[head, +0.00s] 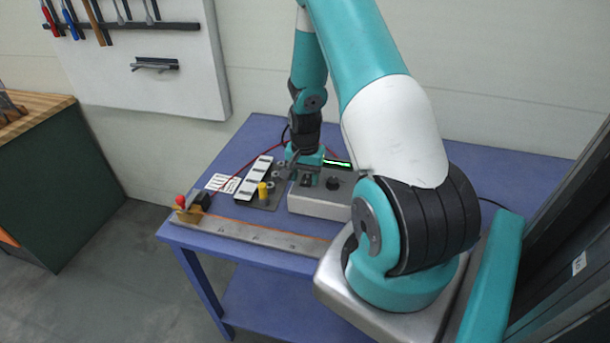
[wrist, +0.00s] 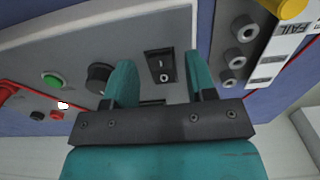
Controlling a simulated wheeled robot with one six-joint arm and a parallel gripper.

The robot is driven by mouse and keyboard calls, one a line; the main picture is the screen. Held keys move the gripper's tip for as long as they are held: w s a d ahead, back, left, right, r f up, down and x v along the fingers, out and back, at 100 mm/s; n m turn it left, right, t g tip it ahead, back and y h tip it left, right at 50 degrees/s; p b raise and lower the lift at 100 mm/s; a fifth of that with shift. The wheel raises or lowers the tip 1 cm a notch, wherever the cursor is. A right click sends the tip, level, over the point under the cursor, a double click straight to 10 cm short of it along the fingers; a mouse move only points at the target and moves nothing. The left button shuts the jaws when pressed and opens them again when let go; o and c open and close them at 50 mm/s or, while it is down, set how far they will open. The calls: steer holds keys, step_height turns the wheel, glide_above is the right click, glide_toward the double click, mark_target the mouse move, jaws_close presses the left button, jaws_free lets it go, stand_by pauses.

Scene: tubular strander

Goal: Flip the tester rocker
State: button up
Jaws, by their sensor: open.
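The tester (head: 318,203) is a light grey box on the blue table, with a lit green display on its top. In the wrist view its grey panel (wrist: 60,48) fills much of the picture. The black tester rocker (wrist: 160,66), marked with a line and a circle, shows between my fingers. My gripper (wrist: 160,61) is open and empty, with one teal finger on each side of the rocker. I cannot tell whether a finger touches it. In the head view my gripper (head: 306,176) is low over the left part of the tester.
A black knob (wrist: 100,78) and a green button (wrist: 52,80) are on the panel. A plate with a yellow cap (head: 263,190) and a white strip (head: 256,176) lies left of the tester. A long metal rail (head: 250,232) runs along the table's front edge. Red leads cross the table.

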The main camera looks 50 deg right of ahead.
steer(key=shift+f, duration=0.55)
steer(key=c, duration=0.9)
steer(key=shift+w+d+r+g+y, duration=0.1)
steer(key=shift+d+r+g+y, duration=0.15)
steer(key=shift+y, duration=0.55)
steer(key=shift+w+d+g+y, duration=0.1)
steer(key=shift+g+y, duration=0.25)
steer(key=shift+y, duration=0.45)
steer(key=o, duration=0.9)
steer(key=shift+r, duration=0.1)
steer(key=b+v, duration=0.4)
steer(key=v, duration=1.3)
